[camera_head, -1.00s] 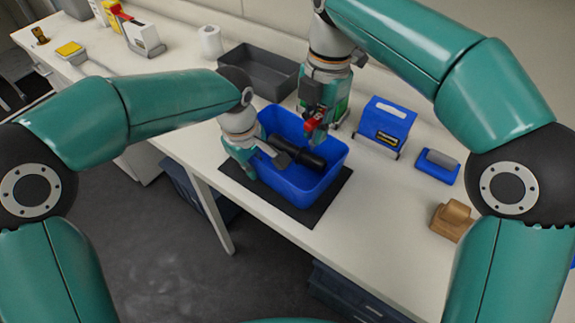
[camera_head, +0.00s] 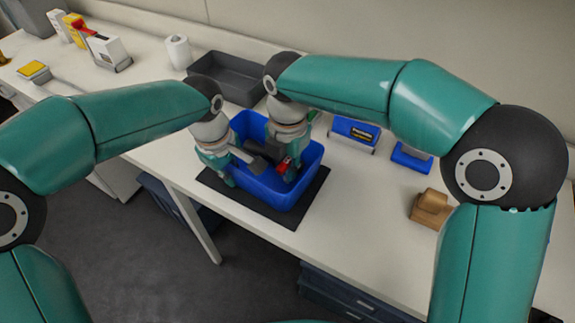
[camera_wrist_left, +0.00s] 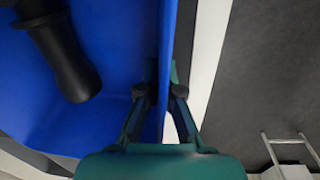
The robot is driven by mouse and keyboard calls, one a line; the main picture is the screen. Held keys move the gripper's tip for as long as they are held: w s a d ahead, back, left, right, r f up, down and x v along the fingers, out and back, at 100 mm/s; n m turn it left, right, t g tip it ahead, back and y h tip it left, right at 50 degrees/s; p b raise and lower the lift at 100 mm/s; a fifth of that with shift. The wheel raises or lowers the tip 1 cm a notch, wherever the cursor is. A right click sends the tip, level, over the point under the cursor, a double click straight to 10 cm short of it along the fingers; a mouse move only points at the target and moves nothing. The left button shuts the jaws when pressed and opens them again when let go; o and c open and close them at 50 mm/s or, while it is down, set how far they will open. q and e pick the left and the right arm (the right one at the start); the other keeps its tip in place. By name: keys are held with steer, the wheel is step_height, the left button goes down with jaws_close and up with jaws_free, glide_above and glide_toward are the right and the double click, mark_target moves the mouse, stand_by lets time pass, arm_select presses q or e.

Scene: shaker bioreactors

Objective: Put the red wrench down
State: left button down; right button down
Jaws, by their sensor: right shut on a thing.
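The red wrench (camera_head: 283,166) shows only as a small red patch at my right gripper (camera_head: 290,168). That gripper is shut on it, low inside the blue bin (camera_head: 314,160). Most of the wrench is hidden by the gripper, and I cannot tell whether it touches the bin floor. My left gripper (camera_head: 224,172) is at the bin's left wall. In the left wrist view its fingers (camera_wrist_left: 161,80) straddle the blue wall and appear shut on it.
A black tool with a flared cylindrical end (camera_wrist_left: 72,65) lies in the bin. The bin stands on a dark mat (camera_head: 285,219) at the table's front edge. A grey tray (camera_head: 228,79) is behind it. A blue box (camera_head: 355,134) and a brown block (camera_head: 430,208) stand to the right.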

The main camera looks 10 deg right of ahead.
steer(key=c, duration=1.2)
jaws_free()
steer(key=shift+f, duration=0.1)
steer(key=shift+o, duration=0.2)
step_height(320, 180, up, 12)
steer(key=shift+r, duration=0.15)
arm_select(q)
steer(key=c, duration=1.2)
jaws_free()
steer(key=shift+c, duration=0.2)
steer(key=shift+r, duration=0.15)
